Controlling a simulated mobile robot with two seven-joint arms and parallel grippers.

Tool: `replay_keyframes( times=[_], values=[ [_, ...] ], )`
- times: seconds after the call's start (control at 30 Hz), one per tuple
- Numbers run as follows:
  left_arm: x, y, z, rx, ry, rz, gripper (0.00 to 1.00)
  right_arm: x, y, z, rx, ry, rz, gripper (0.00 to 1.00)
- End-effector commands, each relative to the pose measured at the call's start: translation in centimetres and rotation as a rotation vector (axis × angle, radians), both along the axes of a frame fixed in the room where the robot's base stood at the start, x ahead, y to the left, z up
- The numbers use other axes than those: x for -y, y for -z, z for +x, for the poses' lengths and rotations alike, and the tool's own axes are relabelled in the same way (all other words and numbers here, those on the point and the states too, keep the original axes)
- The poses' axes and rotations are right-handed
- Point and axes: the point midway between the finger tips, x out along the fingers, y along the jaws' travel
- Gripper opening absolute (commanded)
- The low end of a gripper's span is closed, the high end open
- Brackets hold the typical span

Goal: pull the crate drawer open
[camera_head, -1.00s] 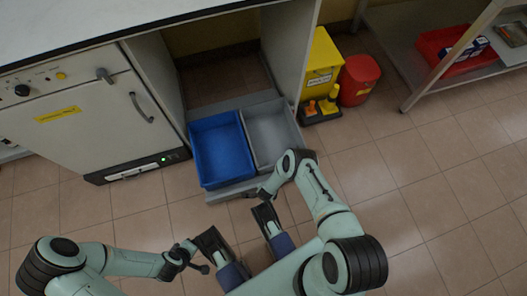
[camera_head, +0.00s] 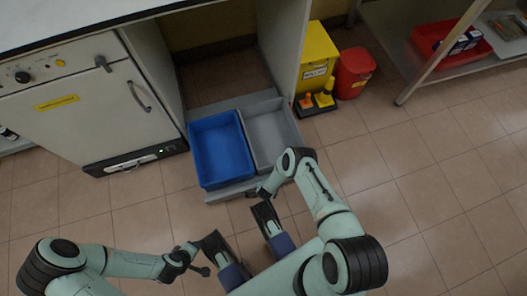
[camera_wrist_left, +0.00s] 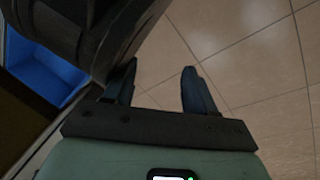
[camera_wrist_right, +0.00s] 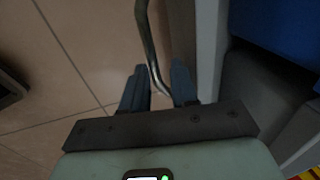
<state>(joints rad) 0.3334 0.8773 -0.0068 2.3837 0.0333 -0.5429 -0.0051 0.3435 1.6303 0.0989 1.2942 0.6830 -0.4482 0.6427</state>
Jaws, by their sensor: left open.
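The crate drawer (camera_head: 228,192) sits low under the bench, partly out, its grey front edge projecting over the floor. It carries a blue crate (camera_head: 221,150) and a grey crate (camera_head: 270,138) side by side. My right gripper (camera_head: 262,193) is at the drawer's front edge, its fingers largely hidden by my arm in the head view. In the right wrist view its fingers (camera_wrist_right: 160,70) are close around a curved metal handle (camera_wrist_right: 149,40). My left gripper (camera_head: 200,258) is open and empty above the floor; the left wrist view shows bare tiles between its fingers (camera_wrist_left: 158,75).
A white appliance (camera_head: 85,105) stands left of the drawer. A yellow bin (camera_head: 316,60) and a red bin (camera_head: 354,72) stand right of it, with a yellow and orange item (camera_head: 325,97) in front. A metal shelf (camera_head: 440,75) is at upper right. The tiled floor right is clear.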

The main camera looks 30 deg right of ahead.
Motion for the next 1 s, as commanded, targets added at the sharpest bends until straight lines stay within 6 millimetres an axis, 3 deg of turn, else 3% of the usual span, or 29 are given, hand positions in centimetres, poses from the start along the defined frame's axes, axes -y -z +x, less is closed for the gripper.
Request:
replay_keyframes(
  times=[0.37, 0.57, 0.6, 0.67, 0.8, 1.0],
  values=[
    [0.1, -0.5, 0.4, 0.015, 0.001, 0.001, 0.56, -0.2, -0.4, -0.3, -0.005, -0.002, 0.005, 0.38],
    [0.4, -3.1, 3.0, 0.101, 0.005, 0.006, 0.56, -0.3, -3.2, -0.8, -0.004, -0.001, 0.006, 0.38],
    [0.7, -4.0, 3.1, 0.108, 0.009, 0.0, 0.56, -0.3, -4.4, -0.9, -0.003, -0.001, 0.006, 0.38],
    [1.2, -5.1, 2.9, 0.108, 0.017, -0.009, 0.56, -0.4, -5.9, -1.2, -0.003, -0.001, 0.006, 0.38],
    [2.4, -6.5, 0.5, 0.047, 0.041, -0.041, 0.56, -0.5, -9.1, -1.7, -0.001, -0.002, 0.004, 0.38],
    [3.5, -7.8, -1.7, -0.013, 0.063, -0.071, 0.56, -0.7, -12.1, -2.4, -0.001, -0.001, 0.003, 0.38]
  ],
)
